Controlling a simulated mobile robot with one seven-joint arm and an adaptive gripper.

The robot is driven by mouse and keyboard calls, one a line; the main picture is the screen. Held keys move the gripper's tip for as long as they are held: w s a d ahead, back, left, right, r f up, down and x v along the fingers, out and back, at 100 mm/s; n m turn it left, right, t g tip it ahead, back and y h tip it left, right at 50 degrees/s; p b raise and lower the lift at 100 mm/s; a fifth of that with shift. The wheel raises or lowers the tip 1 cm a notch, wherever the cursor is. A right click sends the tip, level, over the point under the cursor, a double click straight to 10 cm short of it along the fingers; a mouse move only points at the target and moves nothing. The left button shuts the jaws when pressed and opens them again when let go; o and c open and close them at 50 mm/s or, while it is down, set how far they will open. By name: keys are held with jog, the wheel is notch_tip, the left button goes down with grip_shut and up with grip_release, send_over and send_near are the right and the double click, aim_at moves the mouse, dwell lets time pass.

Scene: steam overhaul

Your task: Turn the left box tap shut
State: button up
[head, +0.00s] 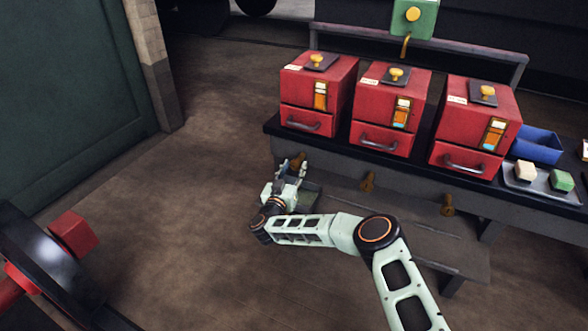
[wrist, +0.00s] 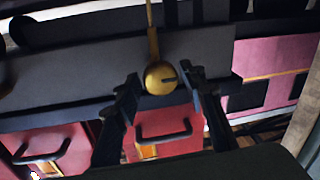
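The left box tap (head: 298,159) is a small brass fitting on the dark bench front, below the left red box (head: 303,93). My gripper (head: 291,168) is at this tap and partly covers it in the head view. In the wrist view the tap (wrist: 159,78) shows as a round brass knob with a dark slot and a thin brass stem running up from it. The gripper's two dark fingers (wrist: 164,80) stand open on either side of the knob, with a visible gap on each side. I cannot tell the tap's open or shut position.
A middle tap (head: 367,181) and a right tap (head: 447,205) sit along the same bench front. A low grey step (head: 400,233) runs below them. A blue bin (head: 537,146) and a tray (head: 540,184) with blocks stand at right.

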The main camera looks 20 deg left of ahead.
jog(key=c, duration=0.8)
jog(key=shift+m, duration=0.3)
jog(key=m+b, duration=0.3)
jog(key=m, duration=0.1)
jog(key=shift+f+t, duration=0.15)
jog(key=shift+t, duration=0.25)
jog(key=m+b, duration=0.1)
jog(key=m, duration=0.2)
jog(key=shift+h+b, duration=0.3)
jog(key=shift+b, duration=0.1)
jog(key=m+h, duration=0.1)
jog(key=m, duration=0.4)
jog(key=shift+t+b, duration=0.3)
jog(key=m+h, duration=0.1)
jog(key=m, duration=0.6)
jog(key=shift+a, duration=0.1)
